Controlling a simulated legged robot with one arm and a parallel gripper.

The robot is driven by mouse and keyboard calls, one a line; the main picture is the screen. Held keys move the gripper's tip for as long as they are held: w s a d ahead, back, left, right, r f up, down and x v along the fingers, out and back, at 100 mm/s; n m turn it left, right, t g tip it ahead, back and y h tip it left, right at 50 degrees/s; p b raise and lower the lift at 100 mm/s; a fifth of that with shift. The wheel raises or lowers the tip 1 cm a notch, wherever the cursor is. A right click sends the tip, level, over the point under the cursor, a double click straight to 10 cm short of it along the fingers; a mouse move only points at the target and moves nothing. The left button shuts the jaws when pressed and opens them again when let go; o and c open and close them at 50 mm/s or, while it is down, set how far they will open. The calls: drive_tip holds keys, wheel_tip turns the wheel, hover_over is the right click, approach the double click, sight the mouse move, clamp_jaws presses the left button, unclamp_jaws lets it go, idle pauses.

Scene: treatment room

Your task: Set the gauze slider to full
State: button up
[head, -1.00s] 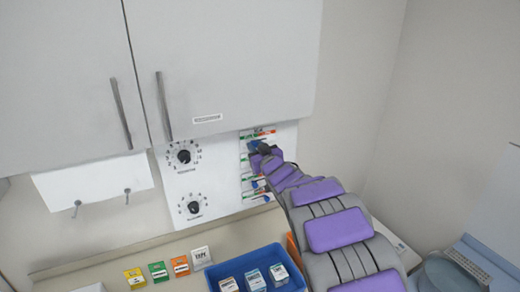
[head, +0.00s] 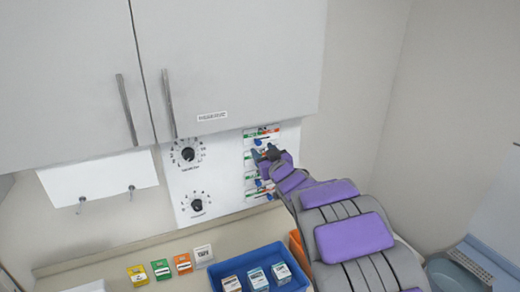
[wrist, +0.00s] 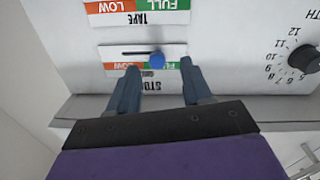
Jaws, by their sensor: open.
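In the wrist view, which is upside down, the slider with a blue knob (wrist: 157,60) sits on a white strip. The knob is at the right part of its dark slot, over the green end; the slot line runs left toward the orange LOW end. The small name below the strip is too blurred to read surely. My gripper (wrist: 159,67) is open, one finger on each side below the knob, apparently not touching it. In the head view my gripper (head: 265,153) is in front of the upper slider panel and hides part of it.
The TAPE slider strip (wrist: 138,18) is at the top of the wrist view, and a dial (wrist: 304,58) is at right. In the head view, a blue bin (head: 225,268) with boxes stands below the panel, under the cabinet (head: 235,60). Small boxes line the counter.

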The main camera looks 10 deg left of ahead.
drive_tip(key=v, duration=1.2)
drive_tip(key=shift+s+b, duration=0.4)
drive_tip(key=shift+s, duration=0.05)
drive_tip(key=shift+a, duration=0.1)
drive_tip(key=s+d+f+m+g+h+b, duration=0.1)
drive_tip(key=s+d+f+m+h+b, duration=0.25)
drive_tip(key=d+f+h, duration=0.55)
drive_tip(key=s+d+f+m+g+h+b, duration=0.25)
drive_tip(key=s+d+f+g+b, duration=0.35)
drive_tip(key=s+d, duration=0.5)
drive_tip(key=s+f+m+g+y+b, duration=0.1)
drive_tip(key=s+f+g, duration=0.4)
drive_tip(key=s, duration=1)
drive_tip(key=s+a+f+m+g+y+b, duration=0.1)
drive_tip(key=s+f+g+b, duration=0.2)
drive_tip(key=s, duration=1.2)
wheel_tip(320, 180, down, 3)
drive_tip(key=shift+s+r+g, duration=0.1)
drive_tip(key=shift+s+g, duration=0.25)
drive_tip(key=shift+g, duration=0.65)
